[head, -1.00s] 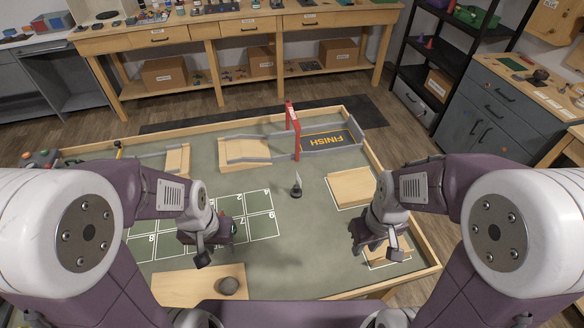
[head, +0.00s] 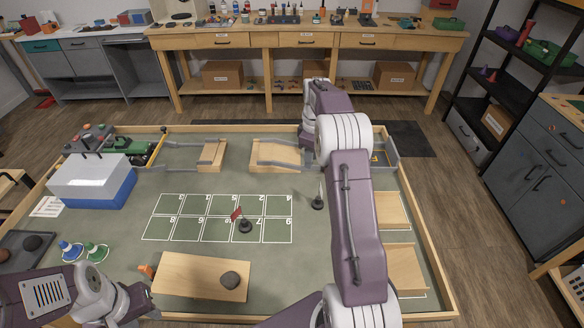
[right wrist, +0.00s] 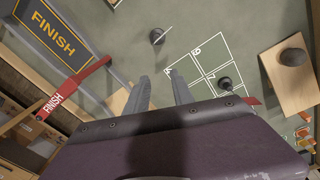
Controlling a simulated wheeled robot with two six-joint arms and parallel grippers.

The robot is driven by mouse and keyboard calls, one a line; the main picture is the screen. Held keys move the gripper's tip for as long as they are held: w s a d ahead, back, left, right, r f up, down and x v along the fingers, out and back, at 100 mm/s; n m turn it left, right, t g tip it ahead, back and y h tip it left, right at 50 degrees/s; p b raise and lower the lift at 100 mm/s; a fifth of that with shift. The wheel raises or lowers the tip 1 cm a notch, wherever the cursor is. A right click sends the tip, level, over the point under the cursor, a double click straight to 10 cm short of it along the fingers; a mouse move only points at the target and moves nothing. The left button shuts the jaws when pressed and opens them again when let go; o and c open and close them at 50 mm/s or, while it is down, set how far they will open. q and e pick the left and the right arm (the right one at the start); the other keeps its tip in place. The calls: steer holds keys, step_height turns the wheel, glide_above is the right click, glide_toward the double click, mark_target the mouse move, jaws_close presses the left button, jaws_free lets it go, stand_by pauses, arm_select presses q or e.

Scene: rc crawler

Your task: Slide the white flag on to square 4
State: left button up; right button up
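The white flag (head: 318,195) stands upright on a round dark base on the green floor, right of the numbered grid. It also shows in the right wrist view (right wrist: 157,37), ahead of my right fingertips and apart from them. Square 4 (head: 279,206) appears to be the grid's upper right square, and it looks empty. My right gripper (right wrist: 160,88) is open with nothing between its fingers; in the head view my own arm hides its fingers. My left gripper (head: 138,306) is low at the lower left, with its fingers too unclear to read.
A red flag (head: 243,224) stands on the grid's lower row. A blue-and-white box (head: 92,181) is at left. Wooden ramps (head: 276,155) stand behind. The red finish gate (right wrist: 72,84) is near my right gripper.

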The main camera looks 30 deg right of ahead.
steer(key=shift+m+g, duration=0.4)
steer(key=s+d+f, duration=0.1)
steer(key=f, duration=0.1)
steer(key=s+d+f, duration=0.1)
steer(key=d+f, duration=0.1)
steer(key=shift+s+d, duration=0.1)
steer(key=shift+r, duration=0.1)
glide_above(319, 198)
step_height(319, 198, down, 9)
steer(key=shift+f, duration=0.1)
jaws_close()
stand_by(1.3)
